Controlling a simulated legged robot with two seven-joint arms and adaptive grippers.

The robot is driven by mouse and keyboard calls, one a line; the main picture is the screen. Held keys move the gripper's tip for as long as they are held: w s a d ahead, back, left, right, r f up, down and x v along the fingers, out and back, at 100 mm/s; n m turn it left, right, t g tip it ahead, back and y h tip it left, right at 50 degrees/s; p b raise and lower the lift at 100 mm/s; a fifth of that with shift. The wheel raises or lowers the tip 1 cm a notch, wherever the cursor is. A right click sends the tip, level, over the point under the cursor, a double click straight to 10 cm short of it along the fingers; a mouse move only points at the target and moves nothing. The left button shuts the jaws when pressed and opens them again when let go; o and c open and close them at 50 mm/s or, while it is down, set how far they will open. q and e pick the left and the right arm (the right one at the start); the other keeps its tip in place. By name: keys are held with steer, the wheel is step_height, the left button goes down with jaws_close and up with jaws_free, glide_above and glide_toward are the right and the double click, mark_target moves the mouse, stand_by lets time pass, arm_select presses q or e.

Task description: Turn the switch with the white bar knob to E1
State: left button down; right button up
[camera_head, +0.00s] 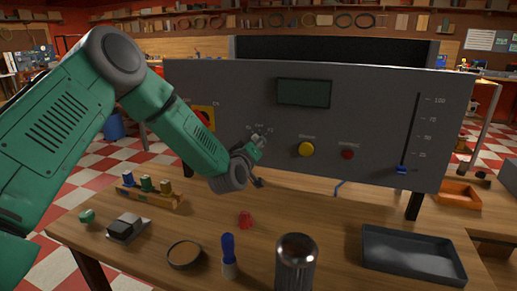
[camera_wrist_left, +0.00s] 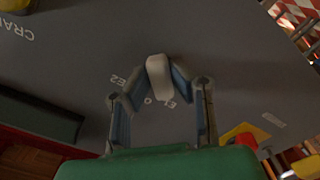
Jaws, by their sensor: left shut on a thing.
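The switch's white bar knob (camera_wrist_left: 158,76) sits on the grey panel (camera_head: 230,85). In the left wrist view it lies between the fingertips of my left gripper (camera_wrist_left: 156,78), which is shut on it. That view is upside down. In the head view my left gripper (camera_head: 260,141) is at the panel below the switch labels and mostly hides the knob. My right gripper is not in view.
The panel also holds a display (camera_head: 303,93), a yellow button (camera_head: 306,149), a red button (camera_head: 348,154), a blue slider (camera_head: 401,169) and a yellow-backed red control (camera_head: 205,117).

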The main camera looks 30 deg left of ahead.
arm_select(q)
steer(key=shift+a+n, duration=0.1)
steer(key=shift+n, duration=0.2)
steer(key=c, duration=1.4)
jaws_free()
steer(key=shift+c, duration=0.2)
steer(key=shift+s+a, duration=0.1)
steer(key=shift+f, duration=0.1)
steer(key=v, duration=1.1)
steer(key=shift+s, duration=0.4)
